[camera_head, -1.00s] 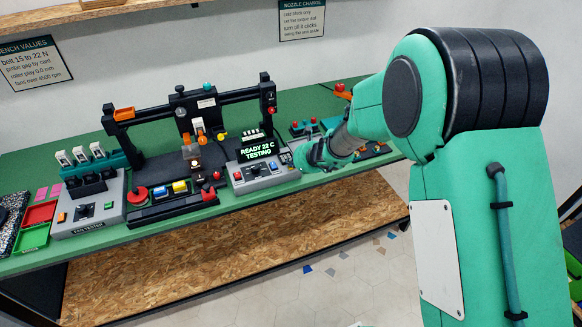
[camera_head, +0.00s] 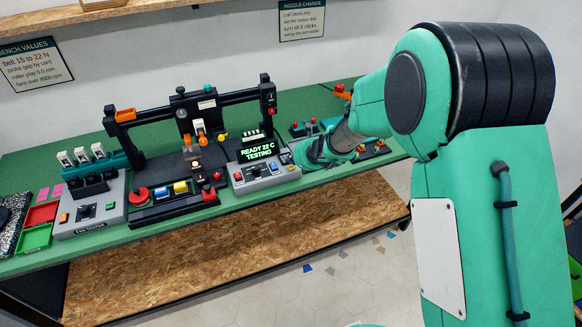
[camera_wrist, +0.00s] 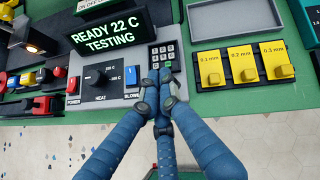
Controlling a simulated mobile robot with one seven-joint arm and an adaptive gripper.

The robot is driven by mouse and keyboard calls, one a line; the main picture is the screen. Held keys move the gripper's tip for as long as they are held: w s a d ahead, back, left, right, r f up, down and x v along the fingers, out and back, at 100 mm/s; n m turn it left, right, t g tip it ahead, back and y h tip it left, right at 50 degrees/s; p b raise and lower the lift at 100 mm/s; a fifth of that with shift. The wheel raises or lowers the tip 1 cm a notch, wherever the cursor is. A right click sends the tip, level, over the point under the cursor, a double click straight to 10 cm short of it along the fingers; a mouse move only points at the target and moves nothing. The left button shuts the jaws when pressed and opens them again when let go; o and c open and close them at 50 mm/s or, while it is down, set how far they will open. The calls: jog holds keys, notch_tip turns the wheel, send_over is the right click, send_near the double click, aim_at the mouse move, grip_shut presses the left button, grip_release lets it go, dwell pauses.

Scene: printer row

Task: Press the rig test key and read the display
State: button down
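The grey rig control box (camera_head: 240,184) stands on the green bench; it also shows in the wrist view (camera_wrist: 88,104). Its display (camera_head: 257,151) is lit and reads "READY 22 C TESTING", also legible in the wrist view (camera_wrist: 104,38). A small keypad (camera_wrist: 162,54) sits right of the display, its lower keys partly covered by my fingers.
Yellow thickness blocks (camera_wrist: 243,66) sit right of the box. A black gantry rig (camera_head: 200,112) stands left and behind. The fan tester (camera_head: 88,215) and red and green trays (camera_head: 35,237) are further left. The bench's front edge lies under my gripper.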

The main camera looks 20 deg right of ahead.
aim_at(292, 168)
jog(key=shift+r+p, duration=1.6)
jog(key=shift+r, duration=0.7)
jog(key=shift+a+r, duration=0.1)
jog(key=shift+r, duration=0.1)
jog(key=s+a+r+n+g+y, duration=0.1)
jog(key=s+a+r+n+y, duration=0.1)
jog(key=s+a+r+n, duration=0.7)
jog(key=s+a+r+n+y, duration=0.1)
jog(key=s+a+r+n, duration=0.45)
jog(key=r, duration=0.55)
jog(key=s+d+r+n+g+h, duration=0.1)
jog(key=s+d+r+n+h, duration=0.1)
jog(key=s+n, duration=0.5)
jog(key=s+d+r+n+g+h, duration=0.1)
jog(key=s+n, duration=0.7)
jog(key=s, duration=1)
jog(key=shift+s+d+r+h, duration=0.2)
jog(key=shift+d+r+h, duration=0.65)
jog(key=shift+d, duration=0.15)
